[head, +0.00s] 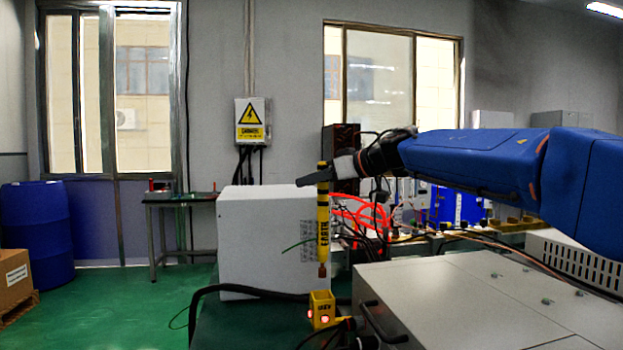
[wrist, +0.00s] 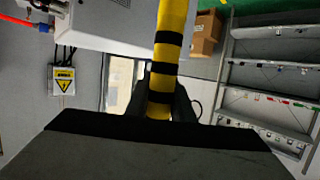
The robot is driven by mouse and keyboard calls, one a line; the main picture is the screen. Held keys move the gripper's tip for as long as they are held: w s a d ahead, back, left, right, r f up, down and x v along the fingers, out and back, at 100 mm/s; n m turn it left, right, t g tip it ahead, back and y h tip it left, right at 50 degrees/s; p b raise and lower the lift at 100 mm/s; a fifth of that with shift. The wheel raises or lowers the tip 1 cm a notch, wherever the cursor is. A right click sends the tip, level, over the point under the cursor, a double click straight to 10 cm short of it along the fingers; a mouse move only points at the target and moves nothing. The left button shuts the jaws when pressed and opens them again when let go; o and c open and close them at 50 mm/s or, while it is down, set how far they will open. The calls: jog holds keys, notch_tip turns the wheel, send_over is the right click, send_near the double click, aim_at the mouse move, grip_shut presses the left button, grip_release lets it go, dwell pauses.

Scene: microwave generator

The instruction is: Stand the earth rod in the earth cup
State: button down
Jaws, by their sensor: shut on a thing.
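The earth rod (head: 323,225) is yellow with black bands, dark lettering and a brownish lower tip. It hangs upright in the head view. My gripper (head: 322,176) is shut on its upper part. The wrist view shows the banded rod (wrist: 168,45) between the dark fingers of my gripper (wrist: 160,105). The earth cup (head: 321,309) is a small yellow square holder with red lights on its front. It stands below the rod, and the rod's tip is a little above its top with a gap between them. The cup's inside is hidden.
A white cabinet (head: 262,243) stands behind and left of the cup. A grey cabinet top with a dark handle (head: 383,322) lies close on the right. Black cables (head: 245,291) run around the cup. Red cables (head: 362,212) and equipment fill the bench behind.

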notch_tip(320, 180, down, 11)
jog(key=shift+f, duration=0.15)
dwell(1.3)
jog(key=shift+f, duration=0.55)
dwell(0.7)
jog(key=c, duration=1.5)
grip_release()
jog(key=shift+o, duration=0.2)
jog(key=v, duration=1.7)
jog(key=shift+d, duration=0.15)
jog(key=shift+r, duration=0.1)
